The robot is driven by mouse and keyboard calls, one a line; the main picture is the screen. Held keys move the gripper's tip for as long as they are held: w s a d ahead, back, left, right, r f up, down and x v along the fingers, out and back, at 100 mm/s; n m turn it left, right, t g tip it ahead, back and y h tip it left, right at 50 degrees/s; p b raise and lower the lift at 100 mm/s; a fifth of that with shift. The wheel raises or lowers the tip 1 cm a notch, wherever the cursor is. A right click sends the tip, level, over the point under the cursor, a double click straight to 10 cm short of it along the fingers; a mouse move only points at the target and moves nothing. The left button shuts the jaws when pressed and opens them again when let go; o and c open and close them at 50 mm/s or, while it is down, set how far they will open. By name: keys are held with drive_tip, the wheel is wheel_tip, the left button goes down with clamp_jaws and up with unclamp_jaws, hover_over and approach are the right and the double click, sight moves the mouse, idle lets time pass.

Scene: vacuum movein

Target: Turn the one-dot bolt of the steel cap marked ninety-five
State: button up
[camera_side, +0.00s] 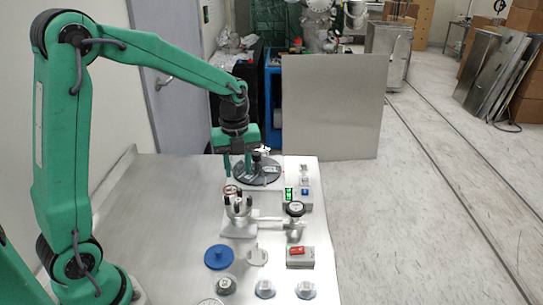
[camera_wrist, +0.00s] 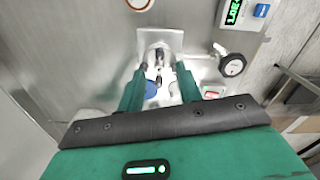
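My gripper (camera_side: 240,168) points down over the table, its two fingers apart, behind the steel fitting with upright posts (camera_side: 238,207) in the side view. In the wrist view my gripper (camera_wrist: 160,70) is open with nothing clasped, and the steel fitting (camera_wrist: 160,50) shows between and beyond the fingertips. Small dark parts show on this fitting. Pale steel-coloured caps (camera_side: 257,257), (camera_side: 265,289), (camera_side: 305,290) lie at the front of the table. The marks and dots are too small to read, so I cannot tell which cap bears ninety-five.
A dark round tray (camera_side: 270,180) stands behind the fitting. The table's left side is clear.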

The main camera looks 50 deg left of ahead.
sight(239, 189)
drive_tip(key=shift+f, duration=3.25)
clamp_jaws()
